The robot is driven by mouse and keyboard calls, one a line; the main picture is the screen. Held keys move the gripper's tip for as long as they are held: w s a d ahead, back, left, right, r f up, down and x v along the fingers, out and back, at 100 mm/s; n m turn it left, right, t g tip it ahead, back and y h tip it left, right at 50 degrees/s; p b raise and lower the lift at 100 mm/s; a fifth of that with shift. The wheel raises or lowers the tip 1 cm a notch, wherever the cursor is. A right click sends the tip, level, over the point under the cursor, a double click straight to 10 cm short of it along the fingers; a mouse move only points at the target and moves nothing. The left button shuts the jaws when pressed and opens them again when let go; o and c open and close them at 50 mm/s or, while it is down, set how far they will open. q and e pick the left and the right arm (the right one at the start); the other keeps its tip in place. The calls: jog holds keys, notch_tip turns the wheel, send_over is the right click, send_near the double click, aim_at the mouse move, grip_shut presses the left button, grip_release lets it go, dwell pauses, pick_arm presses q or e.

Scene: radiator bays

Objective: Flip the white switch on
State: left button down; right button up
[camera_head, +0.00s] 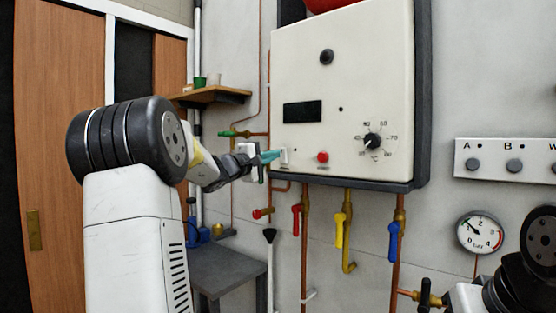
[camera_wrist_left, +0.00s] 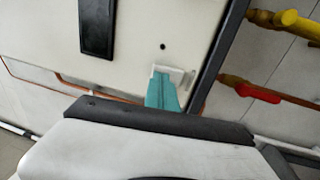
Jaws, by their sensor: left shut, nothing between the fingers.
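The white switch (camera_head: 284,156) sits low on the left of the white boiler panel (camera_head: 350,70). It also shows in the left wrist view as a white plate (camera_wrist_left: 187,76), partly covered by the fingers. My left gripper (camera_head: 277,154) is shut and empty, its teal fingertips right at the switch. In the left wrist view the fingertips (camera_wrist_left: 163,76) overlap the plate; I cannot tell whether they touch it. The rocker's position is hidden. Only part of my right arm shows at the lower right; its gripper fingers cannot be made out.
A red button (camera_head: 322,157) and a temperature dial (camera_head: 372,141) are right of the switch. Pipes with red (camera_head: 296,220), yellow (camera_head: 340,231) and blue (camera_head: 393,242) valve handles hang below. A pressure gauge (camera_head: 480,232) is at right, a small shelf (camera_head: 211,95) at left.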

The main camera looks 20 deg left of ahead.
pick_arm(q)
jog(key=shift+x, duration=0.95)
jog(key=shift+w+d+r, duration=0.15)
jog(key=shift+w, duration=0.05)
pick_arm(e)
jog(key=shift+s, duration=0.1)
pick_arm(q)
jog(key=shift+s, duration=0.1)
